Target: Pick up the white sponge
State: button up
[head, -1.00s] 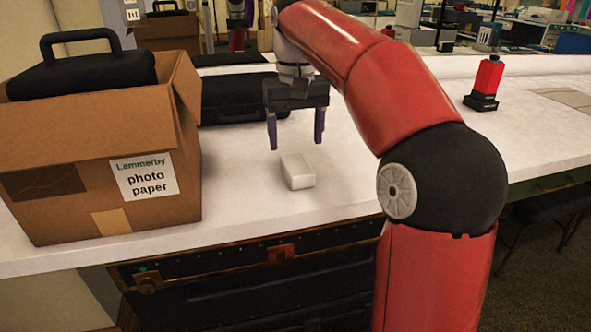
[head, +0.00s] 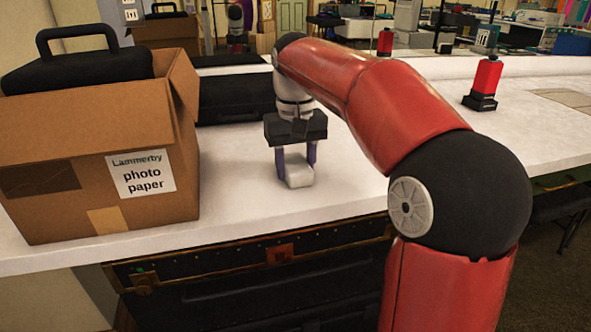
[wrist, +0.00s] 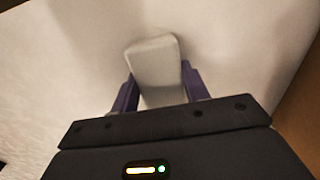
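The white sponge (head: 298,173) is a small pale block on the white table, in front of the black case. My gripper (head: 296,160) points down over it, with one purple finger on each side. In the wrist view the sponge (wrist: 155,65) lies between the two fingers (wrist: 160,88), which press against its sides, so the gripper is shut on it. The near end of the sponge is hidden behind the gripper body. The sponge appears to rest on the table top.
A cardboard box (head: 70,205) labelled photo paper, holding a black case (head: 80,72), stands to the left. Another black case (head: 235,98) lies behind the gripper. A red and black device (head: 484,85) stands at the right. The white table (head: 225,200) is clear around the sponge.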

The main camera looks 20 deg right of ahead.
aim_at(296, 163)
jog(key=c, duration=0.4)
jog(key=shift+o, duration=0.2)
notch_tip(296, 163, up, 10)
jog(key=shift+p, duration=0.75)
